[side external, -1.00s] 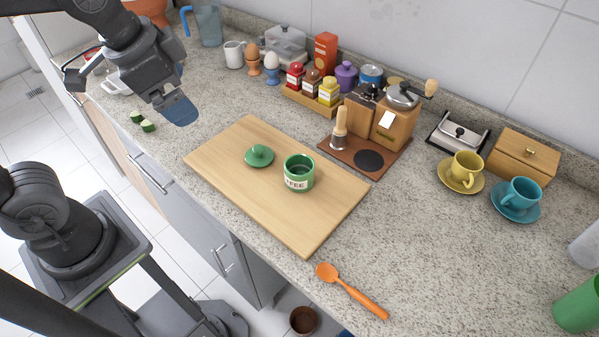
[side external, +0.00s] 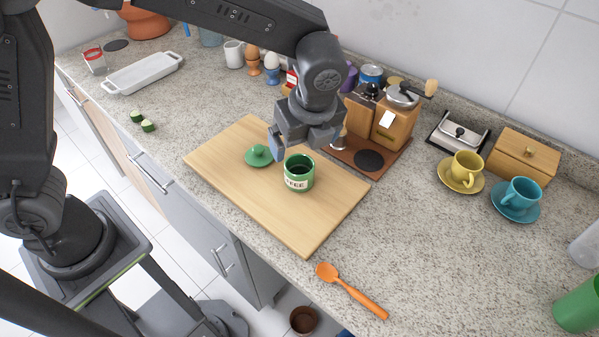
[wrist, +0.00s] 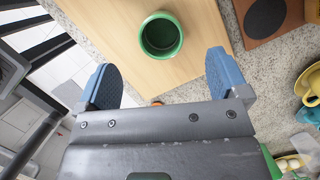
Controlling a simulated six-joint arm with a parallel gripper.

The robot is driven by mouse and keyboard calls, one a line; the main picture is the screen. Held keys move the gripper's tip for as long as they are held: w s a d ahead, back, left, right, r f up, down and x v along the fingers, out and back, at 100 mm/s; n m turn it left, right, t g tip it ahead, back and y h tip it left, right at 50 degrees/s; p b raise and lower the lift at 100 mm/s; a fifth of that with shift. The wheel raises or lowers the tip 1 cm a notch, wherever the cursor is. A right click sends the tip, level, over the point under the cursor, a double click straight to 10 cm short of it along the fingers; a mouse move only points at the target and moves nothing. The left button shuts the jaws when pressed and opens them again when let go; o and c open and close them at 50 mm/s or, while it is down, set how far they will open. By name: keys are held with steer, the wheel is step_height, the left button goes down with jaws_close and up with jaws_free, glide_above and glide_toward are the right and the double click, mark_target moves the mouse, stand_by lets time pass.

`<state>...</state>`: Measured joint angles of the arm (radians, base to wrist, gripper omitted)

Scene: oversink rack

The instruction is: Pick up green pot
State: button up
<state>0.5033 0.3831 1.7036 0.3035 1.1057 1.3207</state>
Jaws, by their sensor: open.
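The green pot (side external: 299,174) stands upright and uncovered on the wooden board, with a white label on its front. In the wrist view the green pot (wrist: 161,35) shows from above, ahead of the fingers and between their lines. A green lid (side external: 259,155) lies on the board to the left of the pot. My gripper (side external: 290,147) is above the board, just behind and above the pot. In the wrist view my gripper (wrist: 160,82) has its two blue fingers wide apart with nothing between them.
The wooden board (side external: 230,180) has bare space around the pot. A coffee grinder (side external: 397,115) on a brown mat stands behind it. An orange spoon (side external: 350,290) lies in front of the board. Yellow (side external: 465,170) and teal (side external: 520,195) cups stand right.

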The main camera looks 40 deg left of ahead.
glide_above(299, 169)
steer(key=s+d, duration=0.2)
steer(key=x, duration=0.2)
steer(key=d+x, duration=0.1)
steer(key=x, duration=0.1)
steer(key=shift+s+a+f, duration=0.1)
steer(key=shift+s+f, duration=0.05)
steer(key=shift+f, duration=0.3)
steer(key=shift+s+d+x, duration=0.15)
steer(key=shift+d+x, duration=0.05)
steer(key=shift+x, duration=1.1)
steer(key=shift+s+d+x, duration=0.1)
steer(key=shift+d+x, duration=0.1)
steer(key=shift+x, duration=1.15)
steer(key=shift+w+f, duration=0.1)
steer(key=shift+f, duration=0.05)
steer(key=c, duration=1)
steer(key=shift+c, duration=0.4)
steer(key=shift+r, duration=0.2)
